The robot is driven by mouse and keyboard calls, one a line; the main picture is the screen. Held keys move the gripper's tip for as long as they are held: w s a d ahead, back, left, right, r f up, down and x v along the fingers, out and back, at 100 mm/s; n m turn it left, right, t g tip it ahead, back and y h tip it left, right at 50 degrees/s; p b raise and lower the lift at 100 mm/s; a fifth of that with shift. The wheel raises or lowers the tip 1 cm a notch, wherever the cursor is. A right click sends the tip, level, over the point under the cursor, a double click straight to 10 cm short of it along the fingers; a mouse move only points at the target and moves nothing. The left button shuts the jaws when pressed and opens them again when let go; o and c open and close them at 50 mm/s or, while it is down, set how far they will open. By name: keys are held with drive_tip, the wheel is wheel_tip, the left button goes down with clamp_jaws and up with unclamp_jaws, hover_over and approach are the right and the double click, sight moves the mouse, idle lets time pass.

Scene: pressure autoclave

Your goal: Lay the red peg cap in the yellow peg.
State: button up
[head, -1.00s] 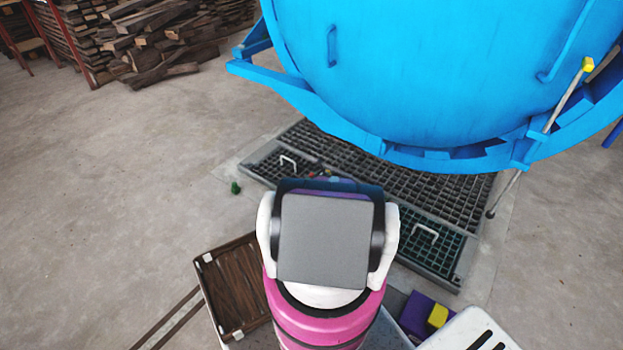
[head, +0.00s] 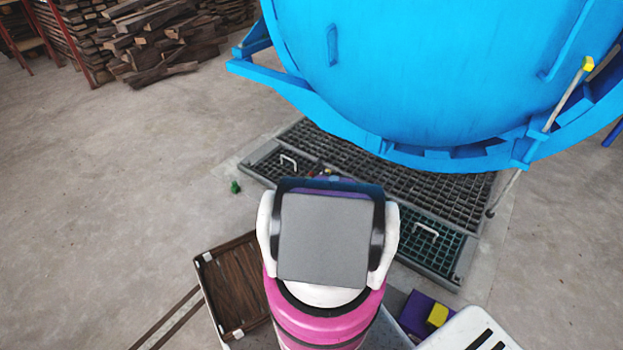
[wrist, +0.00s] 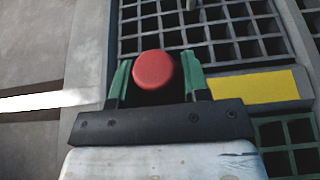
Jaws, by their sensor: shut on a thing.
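The red peg cap (wrist: 153,69) is round and sits between the green fingertips of my gripper (wrist: 158,80) in the wrist view. The gripper is shut on it, above the floor grating. In the head view my own arm hides most of the gripper, and only tiny coloured spots show past it. I cannot make out the yellow peg for certain. A flat yellow strip (wrist: 252,87) lies right of the gripper in the wrist view, apart from the cap.
The big blue autoclave (head: 430,70) overhangs the dark floor grating (head: 440,185), which has white handles (head: 425,230). A yellow-tipped rod (head: 588,64) leans at right. A wooden tray (head: 236,285) and a purple box with a yellow block (head: 438,315) are near. A small green thing (head: 235,187) lies left.

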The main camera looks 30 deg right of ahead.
drive_tip(key=shift+f, duration=1.5)
drive_tip(key=shift+f, duration=0.45)
